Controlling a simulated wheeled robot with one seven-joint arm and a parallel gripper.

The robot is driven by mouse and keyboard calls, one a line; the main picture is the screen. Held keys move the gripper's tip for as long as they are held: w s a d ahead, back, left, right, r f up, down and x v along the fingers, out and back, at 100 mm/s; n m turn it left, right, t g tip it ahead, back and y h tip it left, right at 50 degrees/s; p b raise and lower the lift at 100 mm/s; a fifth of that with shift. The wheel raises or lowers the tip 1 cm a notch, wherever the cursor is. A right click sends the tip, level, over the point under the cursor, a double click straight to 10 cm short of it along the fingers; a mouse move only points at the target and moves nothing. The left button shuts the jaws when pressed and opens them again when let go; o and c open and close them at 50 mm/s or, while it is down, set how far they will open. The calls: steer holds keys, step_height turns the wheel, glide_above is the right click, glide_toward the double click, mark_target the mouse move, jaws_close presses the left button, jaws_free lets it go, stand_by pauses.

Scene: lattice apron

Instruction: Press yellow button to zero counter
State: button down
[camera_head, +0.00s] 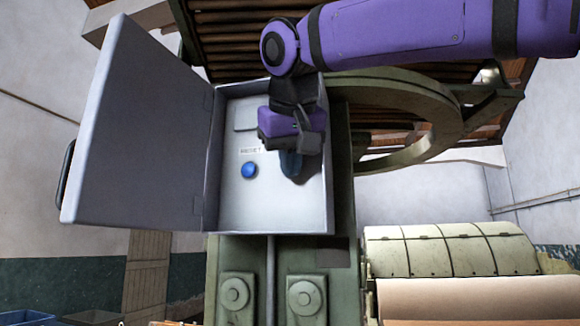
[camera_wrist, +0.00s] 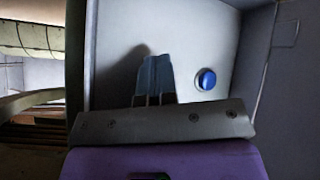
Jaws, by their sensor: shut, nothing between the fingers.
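A round blue button (camera_head: 249,170) is on the pale back panel of an open grey box. It also shows in the wrist view (camera_wrist: 207,79), right of my fingers. A small label, hard to read but like "RESET", is just above it. I see no yellow button; my gripper and its shadow hide part of the panel. My gripper (camera_head: 291,165) is shut and empty, inside the box opening to the right of the blue button. In the wrist view its fingertips (camera_wrist: 155,62) point at the panel, with a shadow beside them. I cannot tell whether they touch it.
The box door (camera_head: 140,125) stands wide open on the left. The box's side wall (camera_head: 328,170) is close to the right of my gripper. A large green wheel rim (camera_head: 440,125) is behind on the right. A grey rectangle (camera_head: 245,115) sits above the label.

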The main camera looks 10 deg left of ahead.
steer(key=shift+s, duration=0.9)
steer(key=shift+s+a, duration=0.15)
steer(key=shift+s, duration=1.1)
steer(key=shift+s+a, duration=0.1)
steer(key=shift+s, duration=1.15)
